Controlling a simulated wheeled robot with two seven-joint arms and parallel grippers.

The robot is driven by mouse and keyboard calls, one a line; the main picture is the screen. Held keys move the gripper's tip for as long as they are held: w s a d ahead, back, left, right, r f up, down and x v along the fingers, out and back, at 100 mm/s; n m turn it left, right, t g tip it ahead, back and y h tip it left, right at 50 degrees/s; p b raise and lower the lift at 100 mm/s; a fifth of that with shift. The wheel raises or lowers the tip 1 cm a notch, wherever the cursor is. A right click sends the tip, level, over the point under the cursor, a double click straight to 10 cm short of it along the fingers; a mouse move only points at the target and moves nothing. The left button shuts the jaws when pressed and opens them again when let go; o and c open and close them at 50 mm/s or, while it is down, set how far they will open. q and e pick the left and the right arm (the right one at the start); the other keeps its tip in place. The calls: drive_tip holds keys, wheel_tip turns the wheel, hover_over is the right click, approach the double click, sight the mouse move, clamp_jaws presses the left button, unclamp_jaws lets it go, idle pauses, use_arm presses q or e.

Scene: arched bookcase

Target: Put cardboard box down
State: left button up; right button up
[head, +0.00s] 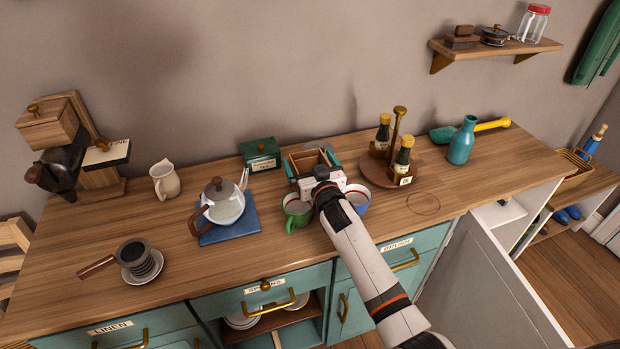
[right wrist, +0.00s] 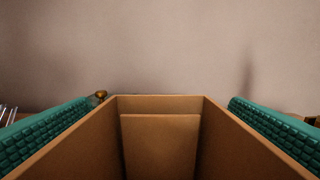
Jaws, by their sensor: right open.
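The cardboard box (head: 304,160) is an open-topped brown box near the back of the wooden counter (head: 150,235). My right gripper (head: 312,166) is over it, with one teal finger pad on each side. In the right wrist view the box (right wrist: 160,145) opens toward the camera between the two ribbed pads, and its inside looks empty. The right gripper is open around the box. The box's base is hidden behind my gripper and the mugs, so I cannot tell whether it touches the counter. My left gripper is not in view.
A green mug (head: 296,212) and a blue-and-red mug (head: 357,198) stand close to my right wrist. A dark green tin (head: 260,154) and teapot (head: 222,203) are left; a bottle caddy (head: 378,174) is right. The counter's right front is mostly clear.

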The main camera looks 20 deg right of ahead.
drive_tip(key=c, duration=1.2)
